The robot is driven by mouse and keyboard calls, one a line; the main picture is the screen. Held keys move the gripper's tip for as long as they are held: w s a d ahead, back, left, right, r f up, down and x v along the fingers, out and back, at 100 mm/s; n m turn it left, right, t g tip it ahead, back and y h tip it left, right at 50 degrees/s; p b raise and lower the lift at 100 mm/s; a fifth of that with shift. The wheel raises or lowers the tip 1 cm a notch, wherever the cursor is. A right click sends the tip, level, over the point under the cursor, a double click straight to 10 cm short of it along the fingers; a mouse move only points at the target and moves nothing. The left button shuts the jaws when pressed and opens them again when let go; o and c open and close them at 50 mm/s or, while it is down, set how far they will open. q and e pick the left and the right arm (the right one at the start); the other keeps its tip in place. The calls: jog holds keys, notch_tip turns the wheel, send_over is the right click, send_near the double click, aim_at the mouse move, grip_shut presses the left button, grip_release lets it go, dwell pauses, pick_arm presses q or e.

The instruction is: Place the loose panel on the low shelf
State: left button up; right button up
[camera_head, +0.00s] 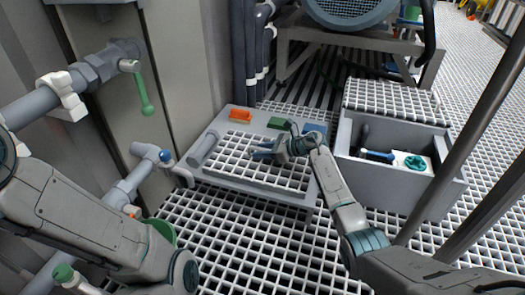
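A white grating panel (232,153), which looks like the loose panel, lies flat on the low grey shelf (213,124). My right gripper (257,150) is over the middle of this panel. Its two blue-grey fingers point left and look spread, with nothing clear between them. I cannot tell whether the fingertips touch the grating. Part of the panel is hidden behind my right gripper and wrist. My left arm comes in at the lower left, and its gripper is not in view.
An orange block (240,115), a green block (277,123), a blue block (314,128) and a grey cylinder (203,149) are on the shelf. Right of it, an open box (450,188) holds a teal handwheel (415,163); another grating (390,98) covers its back. Pipes stand left.

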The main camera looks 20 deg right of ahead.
jog(key=shift+r, duration=0.1)
jog(key=shift+s+d+r+p, duration=0.1)
jog(key=shift+r+p, duration=0.1)
jog(key=shift+p, duration=0.1)
jog(key=p+v, duration=0.4)
jog(key=v, duration=0.2)
jog(key=shift+r, duration=0.1)
jog(key=shift+s+d, duration=0.35)
jog(key=shift+d, duration=0.1)
jog(key=shift+r, duration=0.1)
